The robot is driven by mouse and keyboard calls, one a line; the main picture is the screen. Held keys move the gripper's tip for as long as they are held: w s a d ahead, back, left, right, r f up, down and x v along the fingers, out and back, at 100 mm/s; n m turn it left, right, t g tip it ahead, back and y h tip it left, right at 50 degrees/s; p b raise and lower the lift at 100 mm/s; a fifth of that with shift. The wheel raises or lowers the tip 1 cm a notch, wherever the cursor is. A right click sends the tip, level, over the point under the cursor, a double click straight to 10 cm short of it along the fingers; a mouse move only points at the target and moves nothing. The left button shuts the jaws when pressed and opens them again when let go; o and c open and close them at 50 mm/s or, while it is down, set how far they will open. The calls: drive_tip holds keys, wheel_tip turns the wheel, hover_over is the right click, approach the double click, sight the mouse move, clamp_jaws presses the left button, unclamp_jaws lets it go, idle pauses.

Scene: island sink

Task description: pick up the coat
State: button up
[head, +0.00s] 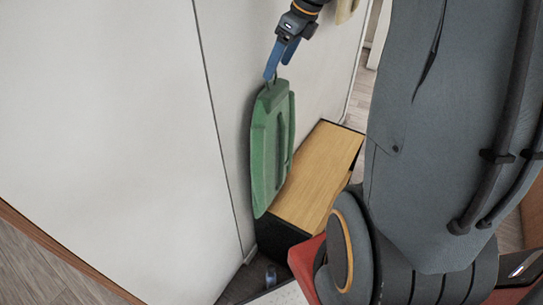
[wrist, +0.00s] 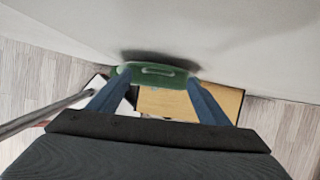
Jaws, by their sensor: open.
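The green coat (head: 270,145) hangs against the white wall, with a small dark hook at its top. My gripper (head: 274,70) is at the coat's top edge, beside the hook, with its blue fingers pointing down. In the wrist view the coat (wrist: 160,72) appears end-on, between and just past the two spread fingertips (wrist: 158,82). The fingers are open; I cannot tell whether either one touches the coat. The coat's lower part is hidden in the wrist view.
A bench with a wooden top (head: 318,180) and dark sides stands below the coat against the wall. A cream item (head: 346,10) hangs at upper right. A small bluish object (head: 270,276) lies on the floor by the wall. The white wall (head: 110,120) is bare to the left.

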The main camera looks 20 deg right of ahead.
sight(274, 88)
drive_tip(key=x, duration=0.4)
drive_tip(key=shift+s+f+p, duration=0.15)
drive_tip(key=shift+p, duration=0.25)
clamp_jaws()
